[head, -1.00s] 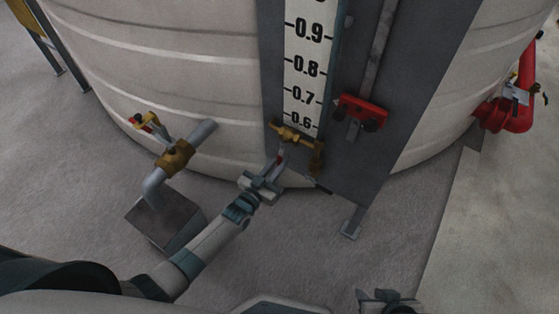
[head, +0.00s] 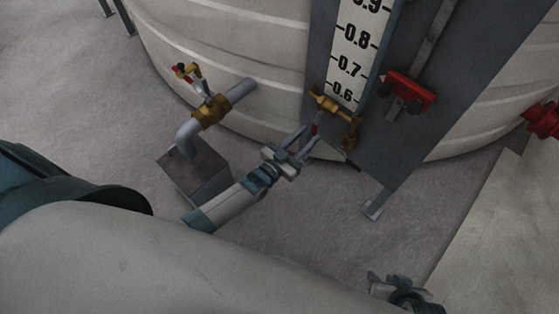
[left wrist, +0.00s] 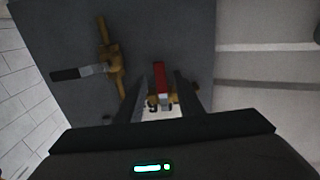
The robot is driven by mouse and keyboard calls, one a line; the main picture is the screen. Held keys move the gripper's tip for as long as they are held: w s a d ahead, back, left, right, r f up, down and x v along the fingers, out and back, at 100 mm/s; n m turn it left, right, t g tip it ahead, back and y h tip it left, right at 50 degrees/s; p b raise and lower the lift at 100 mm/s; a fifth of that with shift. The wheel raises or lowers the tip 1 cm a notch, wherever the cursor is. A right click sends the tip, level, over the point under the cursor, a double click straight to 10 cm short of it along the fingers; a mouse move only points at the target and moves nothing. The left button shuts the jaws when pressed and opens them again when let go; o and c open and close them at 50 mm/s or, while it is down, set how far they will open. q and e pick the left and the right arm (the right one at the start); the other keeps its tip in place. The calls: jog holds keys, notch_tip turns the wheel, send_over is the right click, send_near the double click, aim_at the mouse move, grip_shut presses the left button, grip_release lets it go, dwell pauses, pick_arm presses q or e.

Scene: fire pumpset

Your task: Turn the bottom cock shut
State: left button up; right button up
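The brass bottom cock (head: 327,102) sits at the foot of the level scale on the tank's grey panel. Its red handle (head: 314,129) points down toward my left gripper (head: 302,141). In the left wrist view the red handle (left wrist: 159,76) lies between the two dark fingers of that gripper (left wrist: 160,88), with gaps on both sides. The left gripper looks open around the handle, not clamped. A brass fitting with a black-tipped lever (left wrist: 112,62) is beside it in the wrist view. My right gripper (head: 398,288) is partly visible at the bottom; its finger opening is unclear.
A brass valve with a red-and-yellow handle (head: 211,110) sits on a pipe to the left, above a grey block (head: 192,172). A red bracket (head: 408,91) is on the panel to the right. A panel foot (head: 374,205) stands on the floor.

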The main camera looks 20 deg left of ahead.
pick_arm(q)
jog(key=v, duration=1.3)
jog(key=shift+s+p, duration=0.25)
jog(key=shift+p, duration=0.05)
pick_arm(e)
jog(key=shift+s+d+r+g, duration=0.1)
jog(key=shift+s+d+g, duration=0.05)
jog(key=shift+d+g, duration=0.2)
pick_arm(q)
jog(key=shift+d, duration=0.1)
pick_arm(e)
jog(key=shift+d, duration=0.1)
